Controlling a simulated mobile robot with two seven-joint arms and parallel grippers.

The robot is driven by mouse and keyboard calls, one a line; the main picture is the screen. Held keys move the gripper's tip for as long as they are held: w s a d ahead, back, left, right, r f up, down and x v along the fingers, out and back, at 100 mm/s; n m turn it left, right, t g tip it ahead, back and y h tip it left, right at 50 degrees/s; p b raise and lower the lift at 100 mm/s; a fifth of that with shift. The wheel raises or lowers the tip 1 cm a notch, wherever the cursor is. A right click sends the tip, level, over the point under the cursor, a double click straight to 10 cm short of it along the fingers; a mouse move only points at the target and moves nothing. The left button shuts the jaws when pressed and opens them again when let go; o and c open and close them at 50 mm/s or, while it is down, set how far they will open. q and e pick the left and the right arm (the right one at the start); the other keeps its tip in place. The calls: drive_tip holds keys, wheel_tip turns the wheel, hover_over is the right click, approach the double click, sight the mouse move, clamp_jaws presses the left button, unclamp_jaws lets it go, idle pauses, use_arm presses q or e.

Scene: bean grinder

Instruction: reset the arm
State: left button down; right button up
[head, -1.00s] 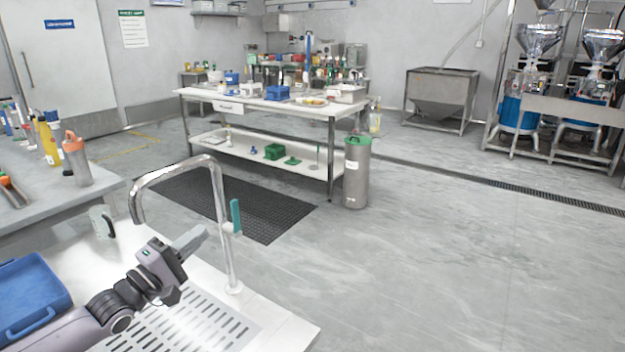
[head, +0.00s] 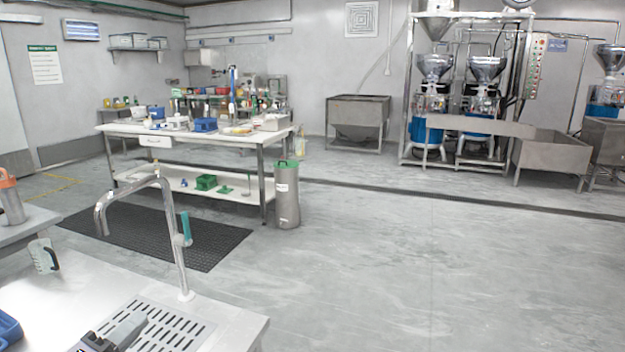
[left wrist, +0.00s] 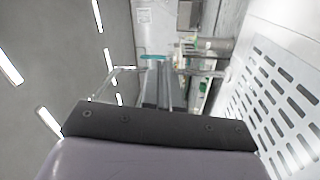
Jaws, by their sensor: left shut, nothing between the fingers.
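My left gripper (head: 128,330) shows at the bottom of the head view, low over the slotted drain plate of the sink counter. It is shut and holds nothing. In the left wrist view its closed fingers (left wrist: 156,88) point away from the camera, with the slotted plate (left wrist: 285,100) to the right. My right gripper is not in view.
A clear jug (head: 42,256) stands at the counter's back left, and a blue tray (head: 8,328) is at the left edge. A white worktable (head: 215,136) stands farther off beside a steel canister (head: 286,198). The floor (head: 430,270) at right is clear.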

use_arm(q)
drive_tip(key=s+d+f+m+g, duration=0.1)
drive_tip(key=s+d+f, duration=0.1)
drive_tip(key=f, duration=0.1)
drive_tip(key=s+d+f+m, duration=0.2)
drive_tip(key=d+f, duration=0.1)
drive_tip(key=s+d+f+m+g+y, duration=0.1)
drive_tip(key=s+d+f+m, duration=0.1)
drive_tip(key=f, duration=0.2)
drive_tip(key=shift+d+f+g, duration=0.1)
drive_tip(key=shift+d+g, duration=0.1)
drive_tip(key=shift+g, duration=0.1)
drive_tip(key=s+d+f+m+g+y, duration=0.1)
drive_tip(key=s+f+m, duration=0.3)
drive_tip(key=s, duration=0.4)
drive_tip(key=s+d+f+m+g+y+p, duration=0.1)
drive_tip(key=s+d+f+m+g, duration=0.3)
drive_tip(key=s, duration=0.4)
wheel_tip(320, 180, down, 2)
drive_tip(key=shift+s+d+m+y, duration=0.2)
drive_tip(key=shift+s+m+y, duration=0.05)
drive_tip(key=shift+m+y, duration=0.4)
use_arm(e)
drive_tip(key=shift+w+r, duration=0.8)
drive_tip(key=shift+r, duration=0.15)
